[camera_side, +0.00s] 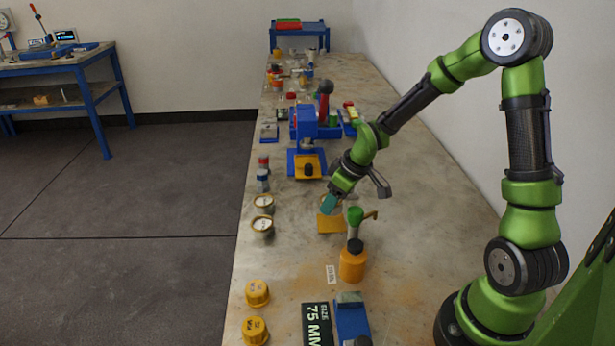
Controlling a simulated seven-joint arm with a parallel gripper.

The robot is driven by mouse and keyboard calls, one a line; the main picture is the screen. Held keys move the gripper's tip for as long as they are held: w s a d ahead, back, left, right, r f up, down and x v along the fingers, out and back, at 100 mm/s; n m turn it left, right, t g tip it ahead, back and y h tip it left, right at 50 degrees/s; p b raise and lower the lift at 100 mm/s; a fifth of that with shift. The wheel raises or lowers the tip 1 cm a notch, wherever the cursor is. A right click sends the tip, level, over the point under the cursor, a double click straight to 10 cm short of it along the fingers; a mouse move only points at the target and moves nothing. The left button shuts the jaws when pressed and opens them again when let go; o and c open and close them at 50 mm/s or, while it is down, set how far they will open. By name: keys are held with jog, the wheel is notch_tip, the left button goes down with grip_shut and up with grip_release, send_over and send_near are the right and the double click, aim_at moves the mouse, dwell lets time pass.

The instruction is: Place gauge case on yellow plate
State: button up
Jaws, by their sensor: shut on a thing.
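My gripper (333,197) points down and to the left near the middle of the bench. It is shut on a small teal block, which I take to be the gauge case (328,204); its fingers hide part of it. A yellow plate (330,225) lies on the bench just below the held case in the picture. The case appears to be above the plate's far edge, and I cannot tell whether they touch. Another yellow plate (313,160) is on the base of the blue press (306,130) farther back.
An orange bottle (352,264) and a green-topped tool (355,217) stand close in front of the plate. White-topped round jars (262,225) stand to the left. Yellow caps (256,293), a black "75 MM" sign (317,325) and a blue block (351,320) are nearer.

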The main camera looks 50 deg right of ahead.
aim_at(334, 211)
jog(key=shift+f, duration=1.9)
jog(key=shift+f, duration=0.15)
jog(key=o, duration=1.2)
jog(key=shift+c, duration=0.2)
jog(key=a+v, duration=0.1)
jog(key=v, duration=1)
jog(key=s+a+r+m+t+y, duration=0.1)
jog(key=s+a+r+m+t, duration=0.1)
jog(key=s+a+r+m, duration=0.4)
jog(key=s+a+r, duration=0.5)
jog(key=s+r, duration=0.1)
jog(key=r, duration=0.1)
jog(key=shift+s+t, duration=0.3)
jog(key=shift+s, duration=0.05)
